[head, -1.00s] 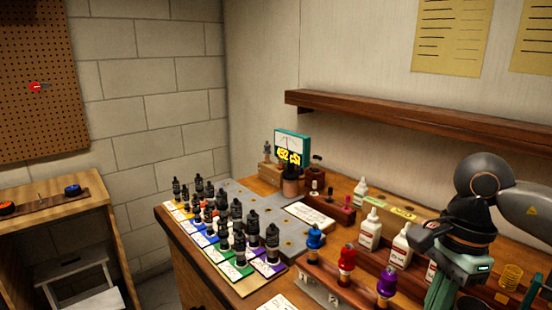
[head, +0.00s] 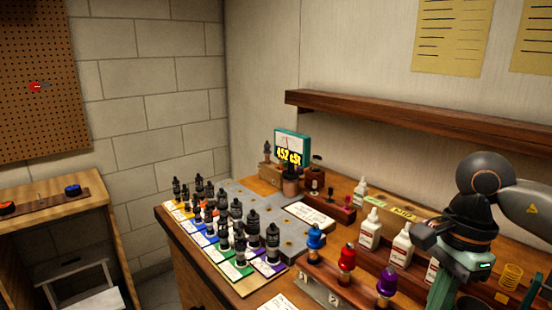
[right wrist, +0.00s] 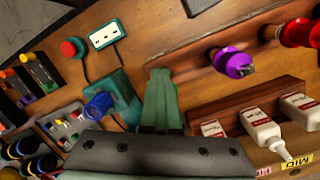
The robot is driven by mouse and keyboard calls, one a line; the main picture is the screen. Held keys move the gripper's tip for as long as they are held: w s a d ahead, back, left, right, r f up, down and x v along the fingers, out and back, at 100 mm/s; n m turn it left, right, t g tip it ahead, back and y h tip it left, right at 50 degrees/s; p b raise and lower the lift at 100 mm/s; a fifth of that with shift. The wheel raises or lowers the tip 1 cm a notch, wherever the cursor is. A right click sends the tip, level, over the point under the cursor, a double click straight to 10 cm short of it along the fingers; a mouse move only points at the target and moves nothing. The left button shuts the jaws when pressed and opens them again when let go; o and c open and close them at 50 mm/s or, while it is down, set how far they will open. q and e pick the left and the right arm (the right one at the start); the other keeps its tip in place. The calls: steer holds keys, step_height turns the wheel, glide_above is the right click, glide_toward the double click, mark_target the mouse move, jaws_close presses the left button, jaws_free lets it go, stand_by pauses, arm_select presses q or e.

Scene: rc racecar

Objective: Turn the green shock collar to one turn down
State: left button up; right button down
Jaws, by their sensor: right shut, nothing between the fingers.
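No green shock collar can be clearly made out. In the head view, a blue shock (head: 314,238), a red shock (head: 347,258) and a purple shock (head: 387,281) stand in a row on a wooden rack. The purple shock (right wrist: 235,63) and the red shock (right wrist: 297,32) also show in the right wrist view. My right gripper (head: 441,292) points down at the lower right of the head view, right of the purple shock. In the right wrist view its green fingers (right wrist: 160,78) are shut and empty, close to the rack's edge and apart from the purple shock. My left gripper is out of view.
Black shocks (head: 237,210) stand on coloured cards at the bench's left end. White bottles (head: 370,230) line up behind the rack. In the right wrist view, a blue-knobbed device (right wrist: 98,105) and red button (right wrist: 70,48) lie left of my fingers.

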steer(key=shift+w+d, duration=0.15)
steer(key=shift+d, duration=0.05)
stand_by(0.3)
steer(key=shift+w+a, duration=0.15)
steer(key=shift+w, duration=0.4)
steer(key=shift+w+f, duration=0.1)
steer(key=shift+w, duration=0.25)
steer(key=shift+a, duration=0.15)
